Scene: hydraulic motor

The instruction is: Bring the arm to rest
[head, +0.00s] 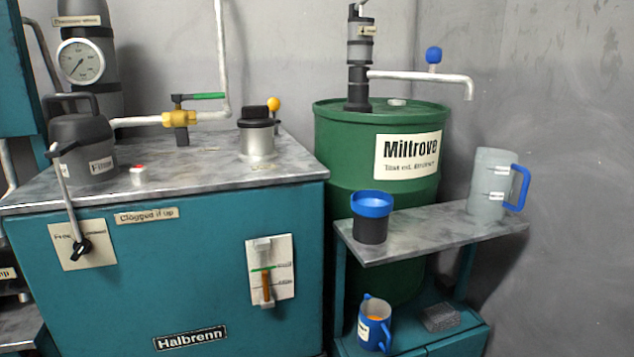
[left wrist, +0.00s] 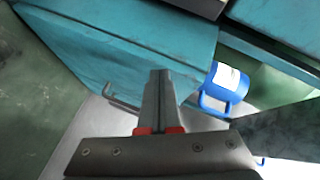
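My left gripper (left wrist: 158,75) shows only in the left wrist view. Its two grey fingers are together, with red pieces at their base, and nothing shows between them. A blue mug (left wrist: 226,85) with a pale label is to the right of the fingers and apart from them. A teal cabinet side (left wrist: 125,45) is beyond the fingertips. Neither arm shows in the head view, and my right gripper is in no view.
The teal Halbrenn tank (head: 180,265) stands left, the green drum (head: 345,150) behind. A shelf (head: 420,232) holds a blue-rimmed cup (head: 371,222) and a grey jug (head: 490,180). Below are a blue mug (head: 374,325) and a grey block (head: 440,318).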

